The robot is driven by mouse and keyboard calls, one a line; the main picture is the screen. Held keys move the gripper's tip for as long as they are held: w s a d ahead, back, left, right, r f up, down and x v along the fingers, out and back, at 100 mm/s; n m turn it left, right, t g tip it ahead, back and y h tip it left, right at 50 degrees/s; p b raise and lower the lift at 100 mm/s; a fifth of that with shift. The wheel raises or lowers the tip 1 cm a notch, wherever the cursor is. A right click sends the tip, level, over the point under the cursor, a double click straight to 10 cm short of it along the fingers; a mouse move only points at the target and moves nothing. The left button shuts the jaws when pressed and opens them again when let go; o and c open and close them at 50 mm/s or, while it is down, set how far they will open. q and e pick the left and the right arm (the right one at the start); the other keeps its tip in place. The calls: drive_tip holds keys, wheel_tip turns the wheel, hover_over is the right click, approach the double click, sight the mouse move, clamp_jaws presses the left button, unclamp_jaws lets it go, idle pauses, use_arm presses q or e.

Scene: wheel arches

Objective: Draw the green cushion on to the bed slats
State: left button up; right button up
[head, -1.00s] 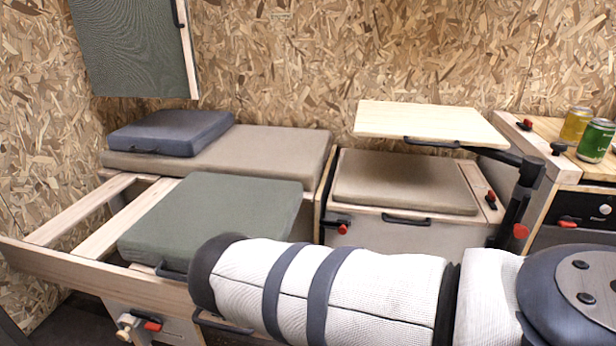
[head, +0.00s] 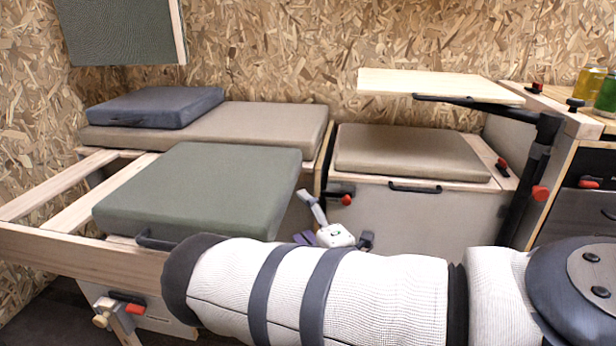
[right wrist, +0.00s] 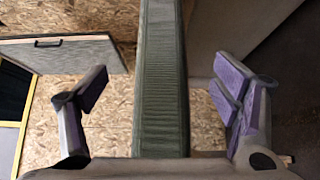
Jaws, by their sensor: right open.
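The green cushion (head: 195,190) lies flat beside the pale wooden bed slats (head: 50,187), which show bare to its left. Its left edge meets or overlaps the nearer slat; I cannot tell which. A dark strap handle (head: 156,243) is on its front side. My right gripper (head: 318,222) is open beside the cushion's right front corner, partly hidden behind my own arm. In the right wrist view the open fingers (right wrist: 160,82) stand either side of the green cushion's edge (right wrist: 161,60), with gaps on both sides. My left gripper is not in view.
A blue cushion (head: 155,107) lies on a long beige cushion (head: 245,125) behind. A beige seat (head: 410,153) on a box is to the right, under a wooden tabletop (head: 435,84). A wooden front rail (head: 50,255) edges the slats. Cans stand at far right.

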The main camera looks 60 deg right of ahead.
sight(287, 200)
drive_tip(key=b+x, duration=0.3)
drive_tip(key=x, duration=0.6)
drive_tip(key=shift+w+f, duration=0.1)
drive_tip(key=shift+w+d, duration=0.3)
drive_tip(key=shift+w, duration=0.15)
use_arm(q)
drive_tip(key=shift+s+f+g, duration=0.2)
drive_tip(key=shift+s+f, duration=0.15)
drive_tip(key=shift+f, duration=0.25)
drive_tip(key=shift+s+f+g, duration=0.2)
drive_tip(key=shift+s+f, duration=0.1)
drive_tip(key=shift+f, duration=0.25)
use_arm(e)
drive_tip(key=c, duration=1.3)
drive_tip(key=o, duration=1.3)
